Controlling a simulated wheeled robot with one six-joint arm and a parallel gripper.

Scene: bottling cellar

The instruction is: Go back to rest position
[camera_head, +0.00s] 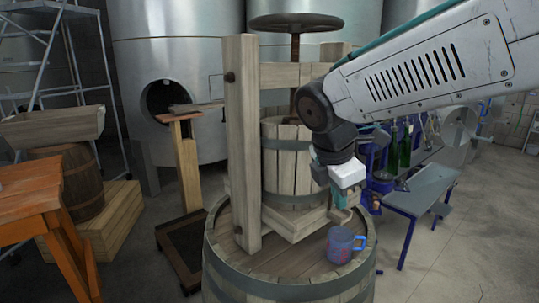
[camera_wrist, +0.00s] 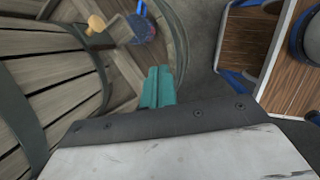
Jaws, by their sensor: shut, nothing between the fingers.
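My gripper (camera_head: 341,201) hangs from my arm at the right of the wooden press, above the barrel top. Its teal fingers show together in the wrist view (camera_wrist: 158,86), shut and empty. A blue mug with reddish marks (camera_head: 340,245) stands upright on the barrel (camera_head: 285,262), below my gripper and apart from it. The mug also shows at the top of the wrist view (camera_wrist: 141,28), close to a tan wooden peg-like piece (camera_wrist: 97,24).
The press's wooden post (camera_head: 242,150) and slatted basket (camera_head: 286,160) stand just left of my gripper. A blue-legged bench (camera_head: 425,190) and green bottles (camera_head: 393,150) are at the right. An orange table (camera_head: 30,200) is at far left. Floor is clear at lower right.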

